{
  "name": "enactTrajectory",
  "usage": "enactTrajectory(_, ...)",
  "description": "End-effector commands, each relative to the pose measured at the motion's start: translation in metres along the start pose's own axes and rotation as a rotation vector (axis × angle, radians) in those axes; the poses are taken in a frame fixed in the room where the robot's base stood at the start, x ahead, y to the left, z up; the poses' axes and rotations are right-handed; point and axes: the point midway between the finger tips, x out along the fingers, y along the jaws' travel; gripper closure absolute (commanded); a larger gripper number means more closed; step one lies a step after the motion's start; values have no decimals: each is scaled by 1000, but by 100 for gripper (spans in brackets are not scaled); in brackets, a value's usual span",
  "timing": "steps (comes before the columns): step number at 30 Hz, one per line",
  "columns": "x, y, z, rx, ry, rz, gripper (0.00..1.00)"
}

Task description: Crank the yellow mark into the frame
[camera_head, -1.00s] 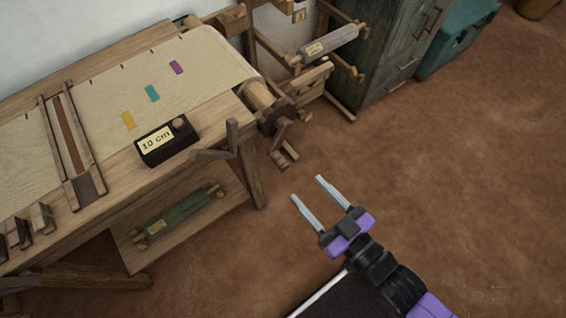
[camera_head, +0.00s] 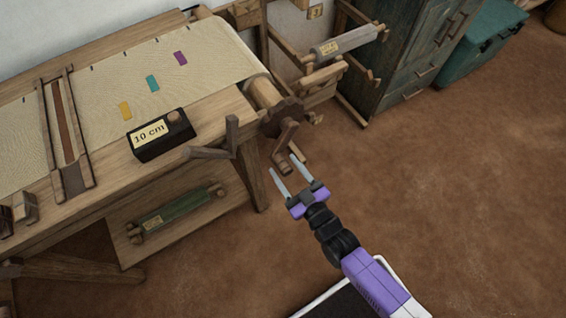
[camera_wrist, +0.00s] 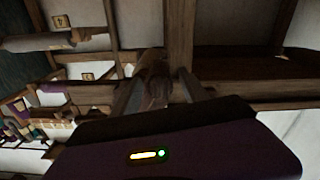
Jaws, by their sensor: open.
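The yellow mark (camera_head: 125,111) lies on the pale cloth (camera_head: 105,86) on the loom, to the right of the wooden frame (camera_head: 66,140) with its long slot. Teal (camera_head: 152,83) and purple (camera_head: 180,58) marks lie farther right along the cloth. The cloth runs over a roller at the loom's right end, where a dark ratchet wheel (camera_head: 282,117) and a wooden crank (camera_head: 284,150) sit. My gripper (camera_head: 285,167) is open and empty, its fingertips close to the crank's lower end in the picture. Contact cannot be told. The wrist view is dark, with a wooden piece (camera_wrist: 153,80) between the fingers.
A black box (camera_head: 160,135) labelled "10 cm" stands on the loom's front edge beside a wooden lever (camera_head: 228,140). A green roll (camera_head: 178,207) lies on the shelf below. A rack with a grey roll (camera_head: 346,40) and a cabinet stand behind. The floor at right is clear.

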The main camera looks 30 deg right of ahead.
Motion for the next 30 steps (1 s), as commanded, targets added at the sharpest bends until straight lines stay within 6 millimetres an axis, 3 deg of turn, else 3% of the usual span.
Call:
enactTrajectory(6, 17, 0, 0, 0, -1, 0, 48)
enactTrajectory(14, 19, 0, 0, 0, -1, -1, 48)
enactTrajectory(22, 18, 0, 0, 0, -1, -1, 97)
enactTrajectory(30, 18, 0, 0, 0, -1, -1, 100)
